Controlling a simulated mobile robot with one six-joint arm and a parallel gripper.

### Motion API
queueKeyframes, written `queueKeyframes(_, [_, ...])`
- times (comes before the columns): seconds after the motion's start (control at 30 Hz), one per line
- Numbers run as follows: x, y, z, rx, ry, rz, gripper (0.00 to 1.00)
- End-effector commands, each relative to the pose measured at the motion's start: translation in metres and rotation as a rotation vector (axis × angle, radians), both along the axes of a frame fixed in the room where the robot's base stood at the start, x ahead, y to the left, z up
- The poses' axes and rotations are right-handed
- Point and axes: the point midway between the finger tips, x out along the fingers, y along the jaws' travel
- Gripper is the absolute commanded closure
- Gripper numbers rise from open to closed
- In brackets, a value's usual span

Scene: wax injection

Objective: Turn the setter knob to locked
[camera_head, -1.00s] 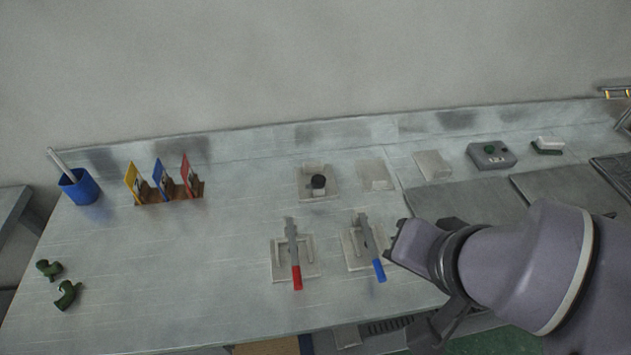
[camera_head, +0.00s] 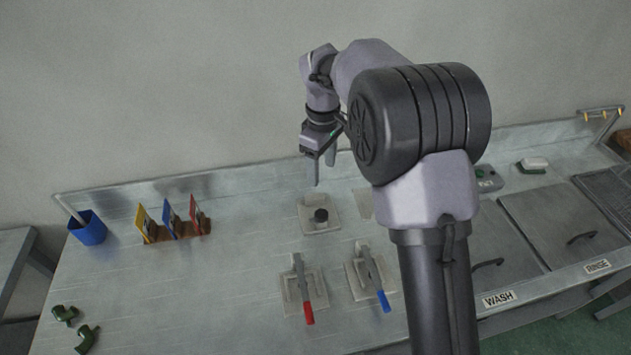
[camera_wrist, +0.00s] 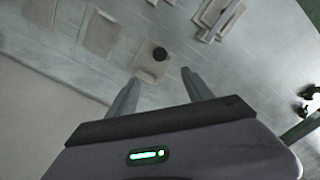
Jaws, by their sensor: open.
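The setter knob (camera_head: 321,215) is a small black round knob on a pale square plate (camera_head: 308,226) near the back of the bench. In the wrist view the knob (camera_wrist: 160,54) shows ahead of my fingers, between their lines. My gripper (camera_head: 322,180) is open and points down, above and behind the knob's plate, apart from it. In the wrist view both fingers of my gripper (camera_wrist: 156,88) are spread with nothing between them. I cannot tell which way the knob is turned.
Two toggle clamps, with a red handle (camera_head: 309,314) and a blue handle (camera_head: 384,301), stand in front of the knob. A card rack (camera_head: 182,234) and blue cup (camera_head: 90,228) are at left. Green pieces (camera_head: 87,338) lie at front left. The back wall is close behind my gripper.

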Motion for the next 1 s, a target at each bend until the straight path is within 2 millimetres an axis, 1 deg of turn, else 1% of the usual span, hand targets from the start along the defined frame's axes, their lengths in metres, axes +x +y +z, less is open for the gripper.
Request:
queueKeyframes(0.07, [0.0, 0.0, -0.015, -0.001, 0.002, 0.004, 0.41])
queueKeyframes(0.17, [-0.001, 0.0, -0.042, -0.001, 0.004, 0.001, 0.41])
queueKeyframes(0.2, [-0.001, 0.0, -0.055, -0.001, 0.004, 0.001, 0.41])
queueKeyframes(0.4, [-0.001, 0.0, -0.116, 0.0, 0.002, 0.0, 0.41])
queueKeyframes(0.5, [-0.001, 0.0, -0.141, 0.001, 0.003, -0.001, 0.41])
queueKeyframes(0.6, [-0.001, 0.0, -0.159, 0.0, 0.002, -0.001, 0.41])
queueKeyframes(0.7, [0.0, 0.0, -0.169, 0.001, 0.0, -0.001, 0.41])
queueKeyframes(0.77, [0.0, 0.0, -0.172, 0.001, 0.0, -0.002, 0.41])
queueKeyframes(1.0, [0.0, 0.0, -0.172, 0.002, -0.001, -0.002, 0.41])
